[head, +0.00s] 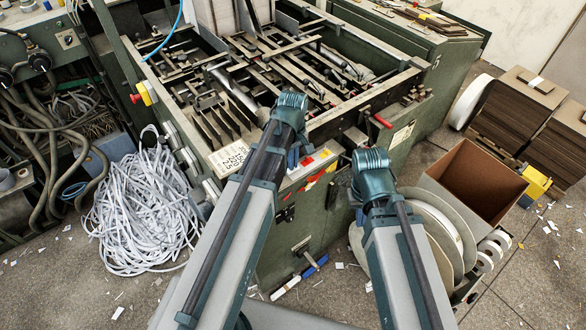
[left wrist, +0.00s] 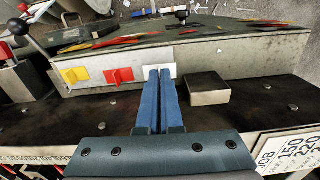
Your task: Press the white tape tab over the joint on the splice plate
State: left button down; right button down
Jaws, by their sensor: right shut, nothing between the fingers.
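In the left wrist view, my left gripper (left wrist: 160,72) has its two blue fingers together, with only a thin dark seam between them. Their tips overlap a small white tab (left wrist: 172,70) on the pale splice plate (left wrist: 228,58). The tab shows on both sides of the tips; firm contact cannot be told, and the joint is hidden. In the head view, my left gripper (head: 293,158) is at the machine's front edge, partly hidden by its wrist. My right gripper (head: 360,215) hangs below its teal wrist in front of the machine, mostly hidden and away from the plate.
A red tab (left wrist: 119,76) and a yellow tab (left wrist: 75,76) sit left of the white one. A metal block (left wrist: 208,88) stands right of the fingers. The head view shows a white strip heap (head: 145,210) and an open carton (head: 475,180).

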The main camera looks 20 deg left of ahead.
pick_arm(q)
jog(key=shift+r+p, duration=2.95)
jog(key=shift+r, duration=0.35)
jog(key=shift+f+b, duration=0.6)
jog(key=shift+r, duration=0.1)
